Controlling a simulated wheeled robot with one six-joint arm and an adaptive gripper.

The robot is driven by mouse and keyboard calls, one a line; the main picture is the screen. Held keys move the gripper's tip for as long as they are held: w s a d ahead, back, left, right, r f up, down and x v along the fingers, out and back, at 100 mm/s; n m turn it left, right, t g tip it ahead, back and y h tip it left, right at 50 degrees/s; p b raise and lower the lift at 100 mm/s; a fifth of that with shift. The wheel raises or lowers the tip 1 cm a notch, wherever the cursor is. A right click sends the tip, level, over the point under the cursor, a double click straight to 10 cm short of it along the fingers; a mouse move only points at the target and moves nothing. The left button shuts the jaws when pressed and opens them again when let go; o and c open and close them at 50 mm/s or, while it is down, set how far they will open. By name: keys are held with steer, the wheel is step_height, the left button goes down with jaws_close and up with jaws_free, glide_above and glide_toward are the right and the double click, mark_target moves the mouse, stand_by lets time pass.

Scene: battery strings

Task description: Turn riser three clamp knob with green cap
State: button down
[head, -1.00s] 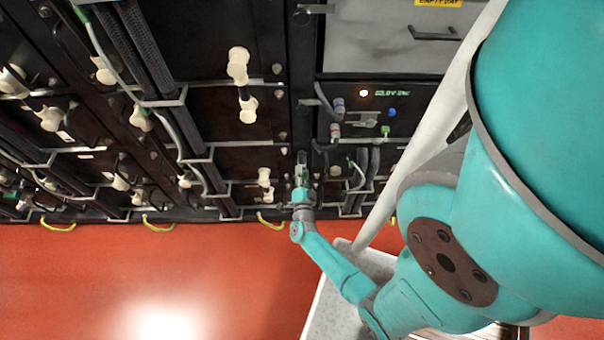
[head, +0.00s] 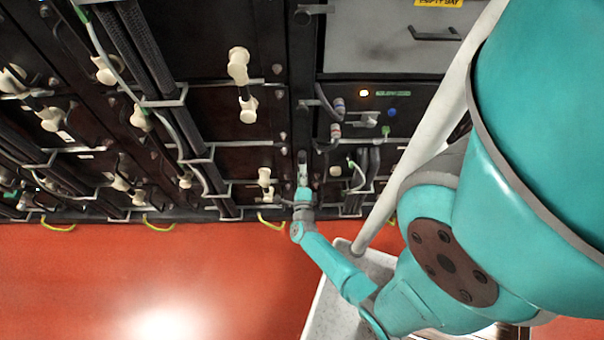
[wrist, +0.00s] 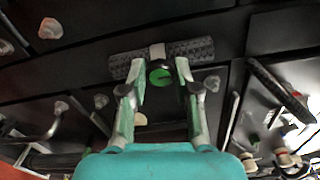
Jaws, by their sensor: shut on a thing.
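The clamp knob with the green cap (wrist: 160,76) shows in the wrist view, in front of a black braided cable bundle (wrist: 195,48). My gripper (wrist: 161,72) has one finger on each side of this knob and is shut on it. The cap faces the wrist camera and carries a dark mark. In the head view my gripper (head: 302,165) is small and reaches up to the rack beside a dark vertical post; the knob is hidden there. I cannot read a riser number.
Cream-coloured knobs (head: 238,65) and grey cable brackets (head: 200,155) line the black rack. Another braided cable (wrist: 275,85) lies right of the fingers. The red floor (head: 200,270) is clear.

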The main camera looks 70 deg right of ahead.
stand_by(0.4)
steer(key=c, duration=0.8)
jaws_free()
steer(key=shift+c, duration=0.2)
steer(key=v, duration=1.2)
